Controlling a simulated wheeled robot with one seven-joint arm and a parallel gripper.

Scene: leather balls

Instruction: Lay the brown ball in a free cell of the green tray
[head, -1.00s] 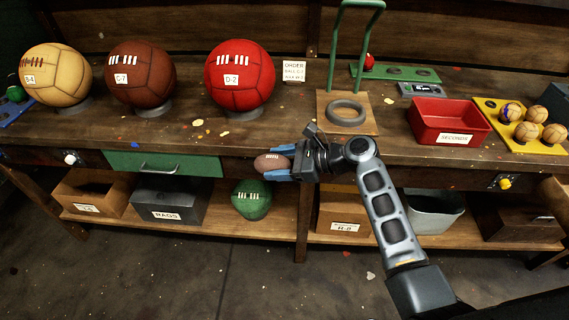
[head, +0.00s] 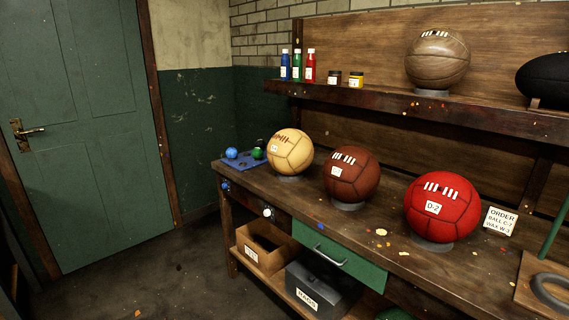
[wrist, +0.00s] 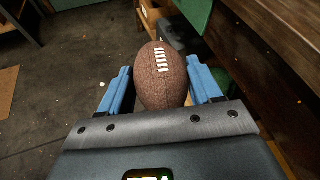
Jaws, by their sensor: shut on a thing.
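The brown ball (wrist: 160,78), a small pointed football with white laces, sits between the blue fingers of my gripper (wrist: 160,68) in the wrist view. The fingers are shut on its sides. It is held off the floor, beside the bench front. My gripper and this ball are out of the head view. The green tray is not in either current view; in the earlier head frame it stood at the back right of the bench, with a red ball at its left end and dark round cells beside it.
Large tan (head: 290,152), dark brown (head: 351,175) and red (head: 442,208) balls stand on the bench. A blue tray (head: 236,162) holds small blue and green balls at the left end. Below are a green drawer (head: 338,259) and a shelf box (head: 264,248). Floor at left is clear.

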